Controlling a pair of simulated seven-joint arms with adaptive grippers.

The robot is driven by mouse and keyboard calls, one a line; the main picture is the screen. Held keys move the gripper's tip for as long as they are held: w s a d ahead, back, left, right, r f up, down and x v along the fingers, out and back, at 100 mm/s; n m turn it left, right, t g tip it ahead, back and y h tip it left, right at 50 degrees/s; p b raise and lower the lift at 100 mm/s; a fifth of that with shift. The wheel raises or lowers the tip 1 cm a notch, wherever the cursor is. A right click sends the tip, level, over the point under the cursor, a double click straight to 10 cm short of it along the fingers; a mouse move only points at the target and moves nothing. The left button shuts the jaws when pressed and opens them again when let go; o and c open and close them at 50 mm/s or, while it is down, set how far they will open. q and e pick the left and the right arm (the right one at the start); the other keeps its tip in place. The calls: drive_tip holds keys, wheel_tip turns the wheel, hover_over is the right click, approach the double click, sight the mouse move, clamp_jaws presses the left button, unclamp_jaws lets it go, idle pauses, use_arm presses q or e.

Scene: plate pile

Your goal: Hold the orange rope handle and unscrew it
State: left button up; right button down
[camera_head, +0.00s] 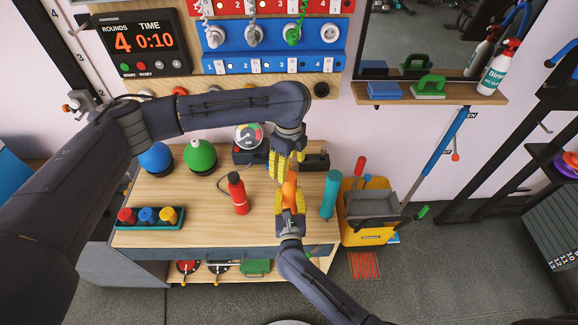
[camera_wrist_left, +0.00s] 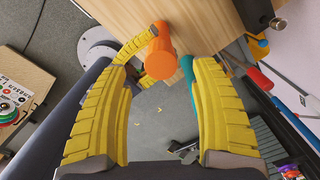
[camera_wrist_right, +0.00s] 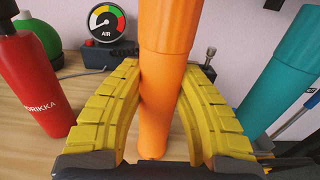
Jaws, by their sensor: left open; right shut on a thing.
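The orange handle (camera_head: 291,185) stands upright between my two grippers above the table, and its round end faces the camera in the left wrist view (camera_wrist_left: 161,58). In the right wrist view the handle (camera_wrist_right: 163,90) shows a seam between a wider upper part and a narrower lower part. My right gripper (camera_head: 290,206) is shut on the lower part, its yellow fingers on either side. My left gripper (camera_head: 284,165) is open above it. In the left wrist view its fingers reach to both sides of the handle's end, and I cannot tell whether they touch it. No rope is visible.
A red bottle (camera_head: 238,194) stands left of the handle and a teal cylinder (camera_head: 330,194) right of it. A gauge (camera_head: 248,136) is behind. A tray of colored items (camera_head: 149,223) lies at the table's left, and a yellow mop bucket (camera_head: 367,231) stands at right.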

sight(289, 177)
use_arm(q)
drive_tip(key=m, duration=0.4)
drive_tip(key=shift+m, duration=0.3)
drive_tip(key=m, duration=0.5)
drive_tip(key=shift+s+d+f+m, duration=0.1)
drive_tip(key=shift+m, duration=0.2)
drive_tip(key=m, duration=0.9)
drive_tip(key=shift+s+d, duration=0.1)
drive_tip(key=shift+f, duration=4.05)
